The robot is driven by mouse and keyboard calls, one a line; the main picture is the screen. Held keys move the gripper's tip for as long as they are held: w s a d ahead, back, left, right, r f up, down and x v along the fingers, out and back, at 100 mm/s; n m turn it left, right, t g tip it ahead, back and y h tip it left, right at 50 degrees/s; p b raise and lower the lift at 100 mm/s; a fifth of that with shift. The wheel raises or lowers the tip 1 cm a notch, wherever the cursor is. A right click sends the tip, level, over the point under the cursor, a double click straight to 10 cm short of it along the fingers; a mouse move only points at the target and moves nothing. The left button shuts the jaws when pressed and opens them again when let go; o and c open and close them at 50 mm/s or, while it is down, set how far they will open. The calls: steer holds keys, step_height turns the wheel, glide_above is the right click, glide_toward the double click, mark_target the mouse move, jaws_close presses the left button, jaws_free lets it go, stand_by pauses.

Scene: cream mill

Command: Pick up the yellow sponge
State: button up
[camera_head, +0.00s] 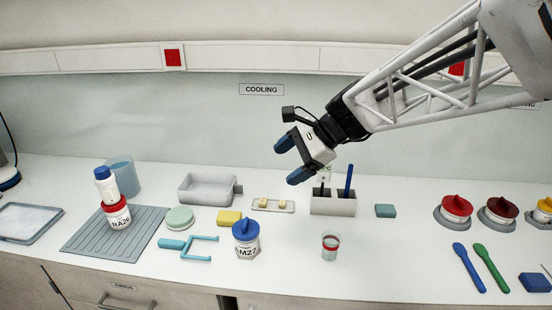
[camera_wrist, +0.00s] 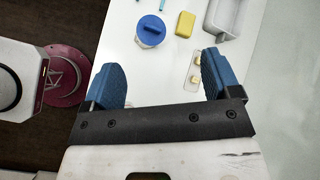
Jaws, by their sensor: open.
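In the wrist view the sponge (camera_wrist: 186,22) lies near the top, beyond the fingertips, between the jar and the grey tray. My gripper (camera_head: 287,161) is above the counter, up and to the right of the sponge and well apart from it. In the wrist view my gripper (camera_wrist: 165,80) has its two blue fingers wide apart with nothing between them.
Close to the sponge stand a blue-lidded jar (camera_head: 246,238), a cyan frame tool (camera_head: 200,248), a pale green disc (camera_head: 180,218), a grey tray (camera_head: 206,190) and a small dish (camera_head: 273,206) with yellow pieces. A grey holder (camera_head: 333,205) stands further right. The counter's front centre is mostly clear.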

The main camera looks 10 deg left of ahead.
steer(key=w+a+f+m+y, duration=0.2)
steer(key=w+a+m+y, duration=0.3)
steer(key=w+a, duration=0.55)
steer(key=m, duration=0.1)
glide_toward(231, 216)
steer(key=shift+w+a+f+h, duration=0.15)
steer(key=shift+a+h, duration=0.25)
steer(key=shift+a, duration=0.75)
steer(key=shift+x, duration=1.25)
steer(key=shift+x, duration=2.6)
